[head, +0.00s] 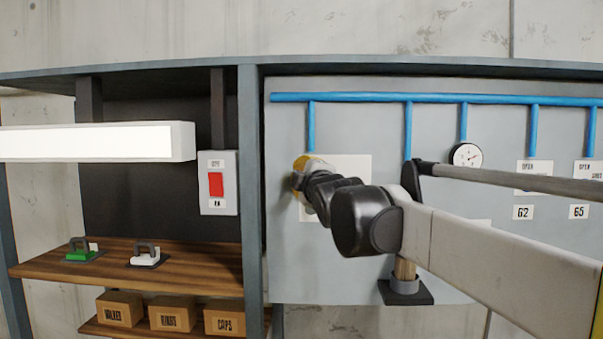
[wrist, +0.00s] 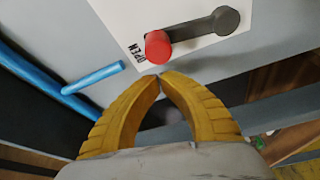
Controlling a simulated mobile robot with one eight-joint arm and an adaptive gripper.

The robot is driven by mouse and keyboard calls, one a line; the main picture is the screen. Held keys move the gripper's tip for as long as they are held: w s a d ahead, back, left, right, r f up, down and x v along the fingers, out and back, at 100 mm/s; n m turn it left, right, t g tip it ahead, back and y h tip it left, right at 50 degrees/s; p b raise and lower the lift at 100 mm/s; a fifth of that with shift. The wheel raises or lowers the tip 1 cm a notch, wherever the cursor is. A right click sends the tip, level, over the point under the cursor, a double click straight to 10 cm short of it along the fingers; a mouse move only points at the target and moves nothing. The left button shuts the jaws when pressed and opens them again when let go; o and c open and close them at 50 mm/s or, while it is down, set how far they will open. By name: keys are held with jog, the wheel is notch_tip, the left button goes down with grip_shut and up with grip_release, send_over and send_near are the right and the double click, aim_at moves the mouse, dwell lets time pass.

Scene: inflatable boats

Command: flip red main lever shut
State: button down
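The red main lever is a dark grey bar with a red knob (wrist: 158,48) at its end, on a white plate (wrist: 275,14) in the wrist view. The knob lies beside the word OPEN, and the bar runs right to a dark round pivot (wrist: 226,20). In the head view the white plate (head: 350,178) shows, but the lever is hidden behind my arm and gripper. My gripper (wrist: 160,77) has yellow ribbed fingers with their tips together and nothing visible between them. The tips are just below the knob in the wrist view; whether they touch it is unclear.
Blue pipes (head: 430,98) run along the grey panel, with a gauge (head: 466,155) and labels at right. At left are a box with a red switch (head: 216,184), a bright lamp (head: 95,142) and a wooden shelf (head: 190,262) with small clamp-like items. A dark frame post (head: 251,200) separates them.

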jog(key=d+f+m+t+h+b, duration=0.2)
jog(key=d+m, duration=0.4)
jog(key=m, duration=0.4)
jog(key=d+f+m+t+h+b, duration=0.1)
jog(key=d+f+m+h+b, duration=0.4)
jog(key=m, duration=0.6)
jog(key=shift+d+f+t+b, duration=0.15)
jog(key=shift+d+t+b, duration=0.25)
jog(key=shift+d+b, duration=0.65)
jog(key=shift+s+a, duration=0.1)
jog(key=shift+s, duration=0.05)
